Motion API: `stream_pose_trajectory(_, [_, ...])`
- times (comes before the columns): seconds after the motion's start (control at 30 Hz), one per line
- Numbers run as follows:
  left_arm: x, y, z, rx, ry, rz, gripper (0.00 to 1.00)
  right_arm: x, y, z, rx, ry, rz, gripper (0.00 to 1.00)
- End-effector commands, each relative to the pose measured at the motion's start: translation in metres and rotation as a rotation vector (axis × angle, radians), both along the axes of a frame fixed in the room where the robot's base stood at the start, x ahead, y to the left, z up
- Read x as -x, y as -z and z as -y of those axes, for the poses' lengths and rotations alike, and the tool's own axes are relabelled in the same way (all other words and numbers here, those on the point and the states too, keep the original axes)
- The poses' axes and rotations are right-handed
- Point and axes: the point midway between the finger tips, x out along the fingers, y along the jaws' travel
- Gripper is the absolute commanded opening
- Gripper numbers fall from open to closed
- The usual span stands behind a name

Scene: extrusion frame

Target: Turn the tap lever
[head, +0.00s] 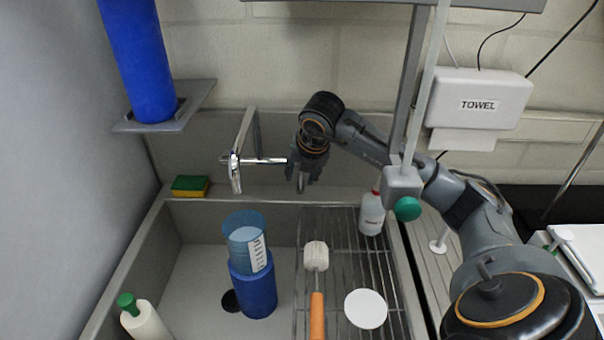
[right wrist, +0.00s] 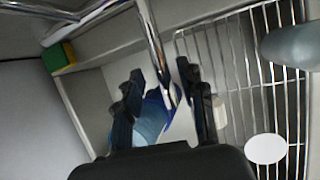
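The chrome tap (head: 236,172) stands at the back of the sink. Its lever (head: 268,160) is a thin bar reaching right toward my right gripper (head: 302,180). In the right wrist view, the lever (right wrist: 154,45) runs down from the top, and its end appears between the two dark fingers of my right gripper (right wrist: 163,95). The fingers are spread, with a gap on each side of the bar. I cannot tell whether either finger touches it. My left gripper is not in view.
A blue container (head: 253,290) with a clear blue beaker (head: 244,232) stands in the sink. A brush (head: 316,258) and white disc (head: 366,308) lie on the rack. A bottle (head: 372,214) stands behind them. A sponge (head: 189,186) sits on the left ledge.

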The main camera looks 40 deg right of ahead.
Motion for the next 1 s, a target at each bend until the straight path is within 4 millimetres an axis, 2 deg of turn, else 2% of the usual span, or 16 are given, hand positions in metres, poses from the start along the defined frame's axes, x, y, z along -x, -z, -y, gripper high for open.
stream_pose_trajectory(0.17, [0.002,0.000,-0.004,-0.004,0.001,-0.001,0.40,0.001,-0.001,0.000,0.000,-0.001,-0.002,0.39])
stream_pose_trajectory(0.27, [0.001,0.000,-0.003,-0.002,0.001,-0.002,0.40,0.004,-0.009,-0.001,0.000,-0.001,0.001,0.39])
stream_pose_trajectory(0.7, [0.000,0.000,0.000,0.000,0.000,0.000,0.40,0.038,-0.088,-0.011,0.001,-0.001,0.003,0.39])
stream_pose_trajectory(0.83, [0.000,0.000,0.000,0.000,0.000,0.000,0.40,0.045,-0.102,-0.013,0.000,-0.001,0.001,0.39])
stream_pose_trajectory(1.0, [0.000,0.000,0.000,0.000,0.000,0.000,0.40,0.049,-0.108,-0.014,0.000,-0.001,-0.002,0.39])
